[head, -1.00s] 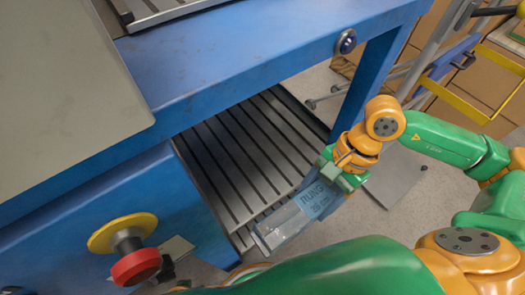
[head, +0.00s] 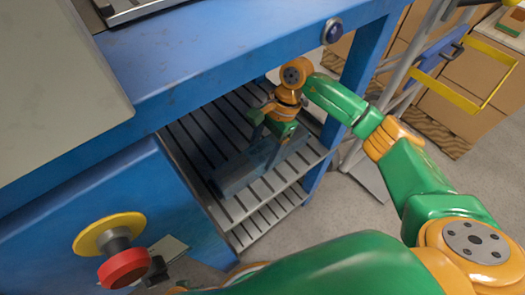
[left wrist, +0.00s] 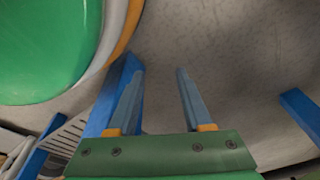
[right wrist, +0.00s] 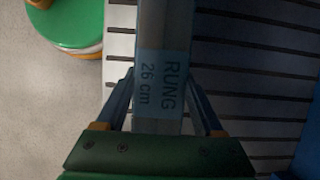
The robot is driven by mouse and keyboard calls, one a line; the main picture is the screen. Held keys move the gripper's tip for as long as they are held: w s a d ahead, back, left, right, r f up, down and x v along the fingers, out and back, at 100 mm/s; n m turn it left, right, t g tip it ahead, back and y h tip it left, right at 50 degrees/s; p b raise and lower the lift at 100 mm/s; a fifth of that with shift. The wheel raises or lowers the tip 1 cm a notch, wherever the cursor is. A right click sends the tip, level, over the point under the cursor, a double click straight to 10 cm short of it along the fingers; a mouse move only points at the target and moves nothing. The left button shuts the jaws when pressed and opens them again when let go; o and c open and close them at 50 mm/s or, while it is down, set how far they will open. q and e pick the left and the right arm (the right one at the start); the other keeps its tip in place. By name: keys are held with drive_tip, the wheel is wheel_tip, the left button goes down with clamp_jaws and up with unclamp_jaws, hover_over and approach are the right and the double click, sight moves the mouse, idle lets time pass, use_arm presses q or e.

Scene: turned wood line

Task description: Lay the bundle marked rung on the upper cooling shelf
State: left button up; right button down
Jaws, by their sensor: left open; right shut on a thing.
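The rung bundle (head: 240,172) is a long grey-blue wrapped piece, and its label reads "RUNG 26 cm" in the right wrist view (right wrist: 163,85). My right gripper (head: 272,143) is shut on it, with a finger on each side in the right wrist view (right wrist: 161,78). The bundle lies level over the slatted upper cooling shelf (head: 198,135), under the blue bench top. I cannot tell whether it touches the slats. The gripper hides part of it. My left gripper (left wrist: 158,76) is open and empty above the floor.
A lower slatted shelf (head: 262,218) shows below. The blue bench top (head: 230,52) overhangs the shelves, with a blue leg (head: 362,75) close to my right arm. A red stop button (head: 123,267) stands on the front left. Cartons (head: 460,105) and a yellow-railed cart are at the right.

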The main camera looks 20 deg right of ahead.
sight(272, 146)
use_arm(q)
drive_tip(key=shift+w, duration=0.1)
use_arm(e)
drive_tip(key=shift+c, duration=2.2)
unclamp_jaws()
drive_tip(key=shift+f, duration=0.1)
drive_tip(key=o, duration=0.4)
use_arm(q)
drive_tip(key=shift+r, duration=0.1)
use_arm(e)
drive_tip(key=shift+o, duration=0.2)
drive_tip(key=p+v, duration=0.1)
drive_tip(key=v, duration=0.6)
drive_tip(key=shift+d+r, duration=0.1)
drive_tip(key=shift+r, duration=0.3)
use_arm(q)
drive_tip(key=shift+s+a, duration=0.5)
drive_tip(key=shift+s, duration=0.15)
